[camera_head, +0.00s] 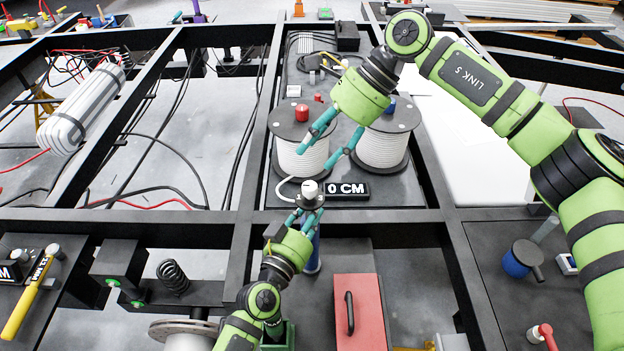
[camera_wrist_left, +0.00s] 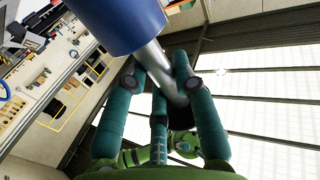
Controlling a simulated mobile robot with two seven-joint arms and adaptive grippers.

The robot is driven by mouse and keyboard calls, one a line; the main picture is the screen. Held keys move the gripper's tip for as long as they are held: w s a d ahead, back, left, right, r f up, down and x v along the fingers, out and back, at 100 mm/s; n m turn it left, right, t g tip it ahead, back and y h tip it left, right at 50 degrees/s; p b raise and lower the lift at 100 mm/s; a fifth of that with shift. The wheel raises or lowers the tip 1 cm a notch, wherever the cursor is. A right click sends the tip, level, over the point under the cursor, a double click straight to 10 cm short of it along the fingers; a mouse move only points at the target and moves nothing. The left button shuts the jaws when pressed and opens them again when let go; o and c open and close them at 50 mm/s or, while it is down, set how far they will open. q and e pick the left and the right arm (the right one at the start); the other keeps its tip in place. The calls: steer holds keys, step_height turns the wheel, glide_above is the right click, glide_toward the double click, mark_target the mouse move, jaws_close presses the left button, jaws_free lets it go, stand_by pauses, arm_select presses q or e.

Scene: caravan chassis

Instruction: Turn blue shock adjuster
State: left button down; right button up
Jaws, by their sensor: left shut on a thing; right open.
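A blue cylinder (camera_head: 313,255) with a pale round cap (camera_head: 309,187) stands upright at the middle, by a "0 CM" label (camera_head: 347,189); I take it to be the shock adjuster. My left gripper (camera_head: 307,206) is shut around its upper part, just under the cap. In the left wrist view the blue cylinder (camera_wrist_left: 120,22) is large at the top, and a silver rod (camera_wrist_left: 165,72) runs from it between the teal fingers (camera_wrist_left: 160,100). The fingers hide part of the rod. My right gripper (camera_head: 314,157) is open and empty above and behind the cap.
Two white cable reels (camera_head: 302,158) (camera_head: 382,149) stand behind the cap, with a red knob (camera_head: 302,112) on the left one. A red box (camera_head: 360,315) lies at the front. Black chassis beams (camera_head: 200,228) surround the spot. Another blue part (camera_head: 517,262) is at the right.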

mark_target(310, 185)
steer(key=f+h, duration=0.1)
steer(key=f, duration=0.2)
steer(key=a+f+n+t+h, duration=0.1)
steer(key=f, duration=0.5)
steer(key=shift+a+f+h, duration=0.25)
steer(key=shift+h, duration=0.15)
jaws_close()
